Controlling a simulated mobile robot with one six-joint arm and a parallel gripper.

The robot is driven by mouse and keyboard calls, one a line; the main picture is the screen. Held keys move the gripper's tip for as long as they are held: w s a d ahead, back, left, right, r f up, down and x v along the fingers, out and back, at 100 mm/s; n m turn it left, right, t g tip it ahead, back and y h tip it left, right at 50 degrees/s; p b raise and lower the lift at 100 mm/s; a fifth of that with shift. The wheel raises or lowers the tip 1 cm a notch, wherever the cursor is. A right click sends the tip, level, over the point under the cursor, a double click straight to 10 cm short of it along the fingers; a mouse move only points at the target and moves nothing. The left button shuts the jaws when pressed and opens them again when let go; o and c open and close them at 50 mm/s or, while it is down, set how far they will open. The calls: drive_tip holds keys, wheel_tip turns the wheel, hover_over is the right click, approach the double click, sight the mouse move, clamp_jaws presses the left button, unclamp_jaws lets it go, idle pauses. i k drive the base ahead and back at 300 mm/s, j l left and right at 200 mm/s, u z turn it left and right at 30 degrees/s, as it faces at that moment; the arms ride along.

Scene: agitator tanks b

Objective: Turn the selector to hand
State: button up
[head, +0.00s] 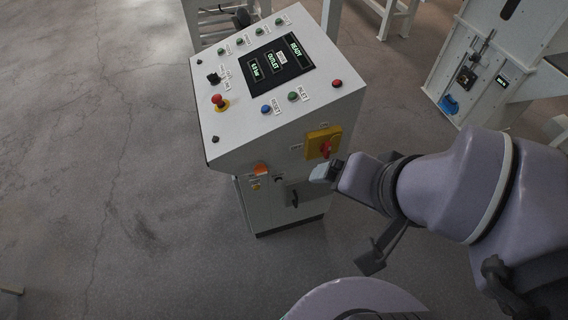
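The likely selector is a small black knob (214,78) on the left part of the sloped top of a white control console. Small label plates sit beside it, too small to read surely, and I cannot tell which position it points to. My gripper (321,173) seems to be at the end of my arm, low by the console's right front side, near a red rotary switch on a yellow plate (322,144). It is well away from the black knob. Its fingers are too small and foreshortened to show whether they are open or shut.
The console (222,147) also carries a red mushroom button (219,100), a dark display (275,65) reading READY and OUTLET, and several push buttons. A white machine (470,60) stands at the upper right. The grey floor (90,180) to the left is clear.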

sight(213, 77)
drive_tip(key=i+j, duration=0.15)
drive_tip(key=j, duration=0.2)
drive_tip(key=i+j, duration=0.2)
drive_tip(key=j, duration=0.15)
drive_tip(key=i+j, duration=0.15)
drive_tip(key=j, duration=0.2)
drive_tip(key=i+j, duration=0.2)
drive_tip(key=j, duration=0.15)
drive_tip(key=i+j, duration=0.15)
drive_tip(key=j, duration=0.2)
drive_tip(key=i+j, duration=0.15)
drive_tip(key=j, duration=0.2)
drive_tip(key=i+j, duration=0.2)
drive_tip(key=j, duration=0.15)
drive_tip(key=i+j, duration=0.15)
drive_tip(key=j, duration=0.25)
drive_tip(key=l+z, duration=0.05)
